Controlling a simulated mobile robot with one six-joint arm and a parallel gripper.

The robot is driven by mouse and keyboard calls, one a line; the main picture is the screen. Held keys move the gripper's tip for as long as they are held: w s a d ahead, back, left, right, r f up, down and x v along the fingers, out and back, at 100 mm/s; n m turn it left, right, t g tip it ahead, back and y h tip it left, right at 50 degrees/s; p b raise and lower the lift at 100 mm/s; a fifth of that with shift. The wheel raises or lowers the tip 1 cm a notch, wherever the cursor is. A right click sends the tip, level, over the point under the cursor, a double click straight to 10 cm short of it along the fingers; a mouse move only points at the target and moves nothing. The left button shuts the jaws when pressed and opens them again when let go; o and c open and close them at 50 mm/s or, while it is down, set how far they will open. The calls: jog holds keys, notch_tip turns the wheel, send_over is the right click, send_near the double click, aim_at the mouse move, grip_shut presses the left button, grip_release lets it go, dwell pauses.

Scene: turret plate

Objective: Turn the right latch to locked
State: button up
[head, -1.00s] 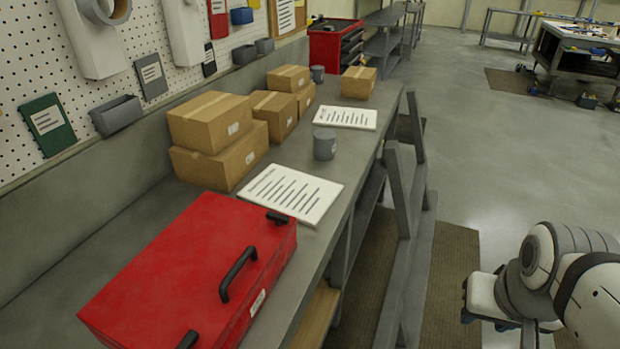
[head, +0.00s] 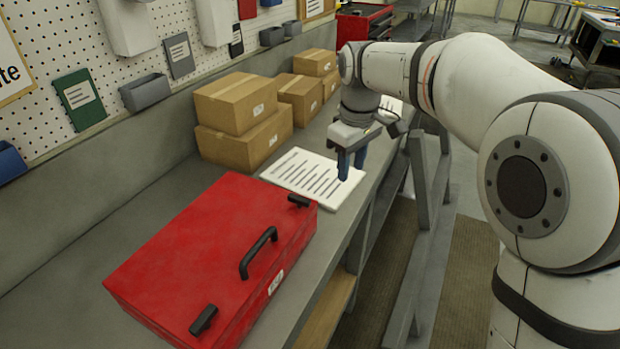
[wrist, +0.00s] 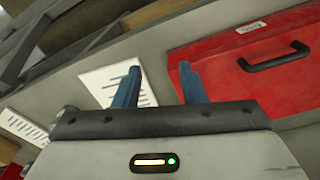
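The red case (head: 190,245) lies shut on the bench, with a black handle (head: 259,252) near its front edge. Its right latch (head: 299,200) is a small black bar at the far front corner, lying roughly crosswise to that edge. The left latch (head: 203,320) is at the near end and lies roughly along the edge. My gripper (head: 351,172) is open and empty, fingers down, above the bench beyond the right latch, apart from the case. The wrist view shows its two blue fingers (wrist: 160,70) spread, with the case and handle at right; I cannot make out a latch there.
A white printed sheet (head: 306,176) lies beside the case, near my fingers. Cardboard boxes (head: 238,105) are stacked behind it against the wall. A pegboard (head: 40,40) with bins runs along the wall. Bare bench top lies left of the case.

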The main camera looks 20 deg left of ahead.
aim_at(299, 197)
jog(key=a+f+n, duration=0.1)
jog(key=a, duration=0.2)
jog(key=a+f+n, duration=0.1)
jog(key=a, duration=0.3)
jog(key=a+f+n, duration=0.1)
jog(key=a, duration=0.3)
jog(key=shift+s+a+f+n, duration=0.1)
jog(key=shift+s+a+n, duration=0.1)
jog(key=shift+s+n, duration=0.1)
jog(key=shift+a+f, duration=0.2)
jog(key=shift+f, duration=0.05)
notch_tip(299, 197, down, 7)
jog(key=shift+f+p, duration=0.2)
jog(key=shift+p, duration=0.3)
jog(key=shift+d, duration=0.1)
